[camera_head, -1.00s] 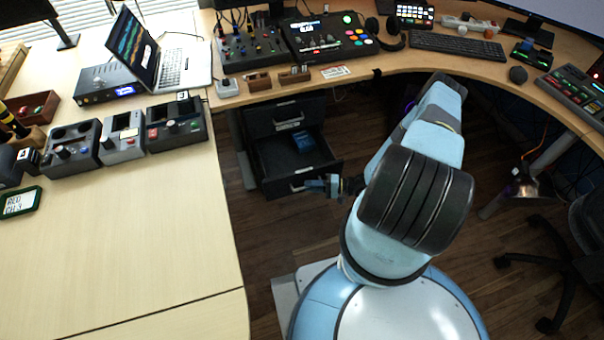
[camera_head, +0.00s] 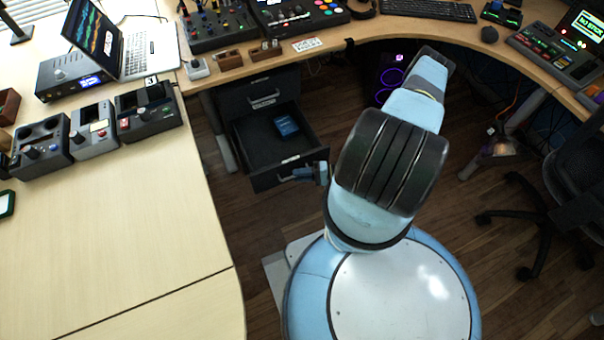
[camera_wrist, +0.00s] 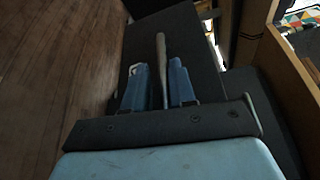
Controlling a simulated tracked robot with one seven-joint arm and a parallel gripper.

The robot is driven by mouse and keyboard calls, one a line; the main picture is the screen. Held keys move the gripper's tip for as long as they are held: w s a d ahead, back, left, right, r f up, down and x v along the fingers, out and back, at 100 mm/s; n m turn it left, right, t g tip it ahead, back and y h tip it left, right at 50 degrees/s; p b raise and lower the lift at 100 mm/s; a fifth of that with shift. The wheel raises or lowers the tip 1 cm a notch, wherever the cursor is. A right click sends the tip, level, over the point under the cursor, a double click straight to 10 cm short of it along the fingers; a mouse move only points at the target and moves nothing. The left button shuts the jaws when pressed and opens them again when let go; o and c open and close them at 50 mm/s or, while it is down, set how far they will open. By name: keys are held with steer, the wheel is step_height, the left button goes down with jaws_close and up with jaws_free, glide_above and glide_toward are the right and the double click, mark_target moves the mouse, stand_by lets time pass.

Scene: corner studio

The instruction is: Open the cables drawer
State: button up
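The drawer (camera_head: 262,150) under the desk stands pulled well out, with a small blue box (camera_head: 286,126) inside. I cannot read its label at this size. My gripper (camera_head: 312,173) is at the handle (camera_head: 300,173) on the drawer's front. In the wrist view, the two blue fingers of my gripper (camera_wrist: 161,88) lie on either side of the grey handle bar (camera_wrist: 162,62), close against it. The gripper appears shut on the handle, though the contact is dim.
A shut drawer front (camera_head: 262,100) is above the open drawer. A wooden desk (camera_head: 130,220) curves along the left and back, carrying a laptop (camera_head: 140,50) and control boxes. An office chair (camera_head: 560,190) stands at right. Wooden floor (camera_head: 440,200) is clear between.

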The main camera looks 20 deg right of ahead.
steer(key=shift+o, duration=1.1)
steer(key=shift+r, duration=0.1)
steer(key=v, duration=1.3)
steer(key=shift+d, duration=0.3)
steer(key=shift+s, duration=0.1)
